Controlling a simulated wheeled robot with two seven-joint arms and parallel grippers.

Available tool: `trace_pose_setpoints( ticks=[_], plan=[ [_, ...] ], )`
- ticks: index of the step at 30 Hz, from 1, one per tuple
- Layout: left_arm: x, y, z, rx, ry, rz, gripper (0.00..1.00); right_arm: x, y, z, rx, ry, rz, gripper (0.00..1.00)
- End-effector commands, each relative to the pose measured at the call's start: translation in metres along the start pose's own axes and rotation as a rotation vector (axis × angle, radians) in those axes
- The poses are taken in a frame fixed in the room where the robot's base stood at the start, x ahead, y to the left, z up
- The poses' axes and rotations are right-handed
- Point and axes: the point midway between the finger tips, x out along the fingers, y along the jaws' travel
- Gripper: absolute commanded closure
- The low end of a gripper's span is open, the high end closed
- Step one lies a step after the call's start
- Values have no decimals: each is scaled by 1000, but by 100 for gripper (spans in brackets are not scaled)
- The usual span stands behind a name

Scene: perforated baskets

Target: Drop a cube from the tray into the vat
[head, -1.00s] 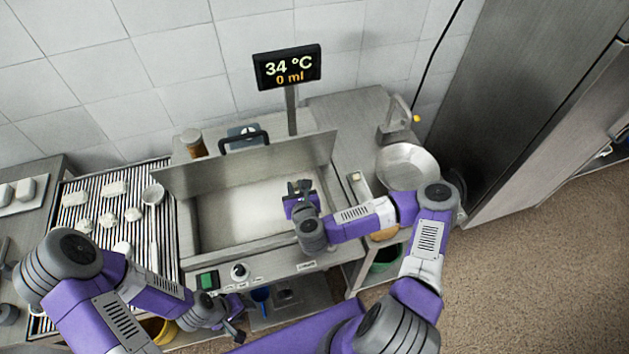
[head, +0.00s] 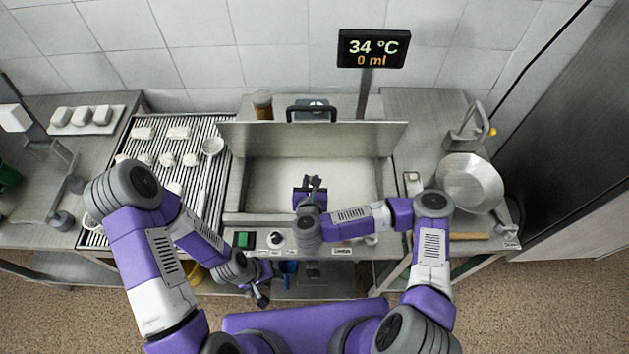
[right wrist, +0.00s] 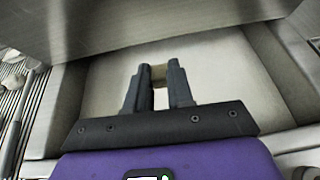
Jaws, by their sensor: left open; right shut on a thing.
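The vat (head: 236,190) is a rectangular steel basin with a pale white inside and a raised steel lid behind it. My right gripper (head: 314,183) is over the middle of the vat. In the right wrist view its fingers (right wrist: 159,72) are shut on a small tan cube (right wrist: 159,74), mostly hidden between the fingertips, above the pale vat inside. The white tray (head: 105,128) at the upper left holds several whitish blocks. My left gripper (head: 260,294) is open and low in front of the vat's control panel, away from the tray.
A slatted rack (head: 150,178) with several white lumps and a ladle (head: 213,147) lies left of the vat. A steel pan (head: 470,182) is on the right counter. A display (head: 373,48) reads 34 °C and 0 ml. A brown jar (head: 262,105) stands behind the lid.

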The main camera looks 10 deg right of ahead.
Motion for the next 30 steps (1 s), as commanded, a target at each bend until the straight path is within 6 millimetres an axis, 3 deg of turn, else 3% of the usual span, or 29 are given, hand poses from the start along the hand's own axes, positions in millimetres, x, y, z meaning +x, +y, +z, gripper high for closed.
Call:
trace_pose_setpoints(
  ticks=[2,3,8,19,27,30],
  plan=[
    [0,0,0,0,0,0,57,0,0,0,0,0,0,100],
    [0,0,0,0,0,0,57,0,0,0,0,0,0,72],
    [0,0,0,0,0,0,57,0,0,0,0,0,0,49],
    [0,0,0,0,0,0,57,-6,0,0,0,0,3,49],
    [-2,1,0,0,0,0,57,-55,1,0,0,1,6,49],
    [-16,6,1,0,0,0,57,-64,0,4,-2,2,2,49]
  ],
)
